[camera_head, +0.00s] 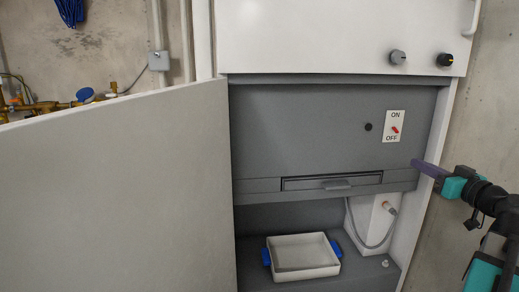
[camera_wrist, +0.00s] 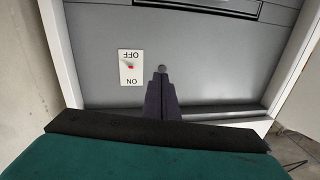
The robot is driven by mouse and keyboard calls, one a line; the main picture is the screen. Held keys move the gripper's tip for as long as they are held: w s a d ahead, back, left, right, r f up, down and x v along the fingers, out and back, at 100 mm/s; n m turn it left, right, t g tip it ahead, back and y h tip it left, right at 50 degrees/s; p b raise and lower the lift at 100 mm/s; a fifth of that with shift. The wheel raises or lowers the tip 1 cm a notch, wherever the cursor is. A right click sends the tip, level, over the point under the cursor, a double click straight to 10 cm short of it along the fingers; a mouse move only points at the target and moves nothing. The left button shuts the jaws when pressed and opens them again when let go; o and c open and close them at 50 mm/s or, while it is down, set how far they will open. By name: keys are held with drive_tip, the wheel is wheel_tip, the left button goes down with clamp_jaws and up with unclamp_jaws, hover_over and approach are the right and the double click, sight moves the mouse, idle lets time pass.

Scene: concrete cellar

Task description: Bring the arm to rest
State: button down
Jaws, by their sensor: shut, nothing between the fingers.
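My gripper (camera_head: 418,164) comes in from the right in the head view, in front of the right edge of the grey panel (camera_head: 300,130). In the wrist view its dark fingers (camera_wrist: 161,78) are closed together with nothing between them. The fingertips overlap the panel near a small round knob in that view; I cannot tell whether they touch. A white ON/OFF plate (camera_head: 394,127) with a red switch is on the panel; the red lever is between the two labels. The plate also shows upside down in the wrist view (camera_wrist: 131,68).
An open white door (camera_head: 110,190) fills the left. A white tray with blue handles (camera_head: 303,268) stands on the lower shelf. A white unit with a grey hose (camera_head: 368,220) is at the shelf's right. Two knobs (camera_head: 398,57) sit above. Brass pipework (camera_head: 60,105) is at far left.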

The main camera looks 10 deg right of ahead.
drive_tip(key=w+a+f+n+g+y+p, duration=0.1)
drive_tip(key=w+a+f+g+y+p, duration=0.15)
drive_tip(key=w+a+f, duration=0.6)
drive_tip(key=w+a+f+g+y+p, duration=0.1)
drive_tip(key=w+a+f+g+y, duration=0.3)
drive_tip(key=a+f, duration=0.75)
drive_tip(key=s+a+f+n+g+p, duration=0.1)
drive_tip(key=a+f+g, duration=0.1)
drive_tip(key=a+f, duration=0.8)
drive_tip(key=s+a+f+g+p, duration=0.1)
drive_tip(key=a+f+g, duration=0.1)
drive_tip(key=a+f, duration=0.75)
drive_tip(key=s+a+f+g+h+p, duration=0.1)
drive_tip(key=s+a+f+g, duration=0.25)
drive_tip(key=s+f, duration=0.4)
drive_tip(key=s+a+f+n+g+p, duration=0.15)
drive_tip(key=s+a+f, duration=0.25)
drive_tip(key=s+f, duration=0.4)
drive_tip(key=s+a+f+g+h, duration=0.1)
drive_tip(key=s+a+f+g, duration=0.4)
drive_tip(key=f, duration=0.4)
drive_tip(key=s+d+f+g+h+p, duration=0.15)
drive_tip(key=s+f, duration=0.35)
drive_tip(key=s, duration=0.6)
drive_tip(key=s+d+f+m+g+h, duration=0.1)
drive_tip(key=s+d+m+h, duration=0.2)
drive_tip(key=d, duration=0.5)
drive_tip(key=shift+s+f+h, duration=0.3)
drive_tip(key=shift+s+h, duration=0.3)
drive_tip(key=shift+s, duration=0.6)
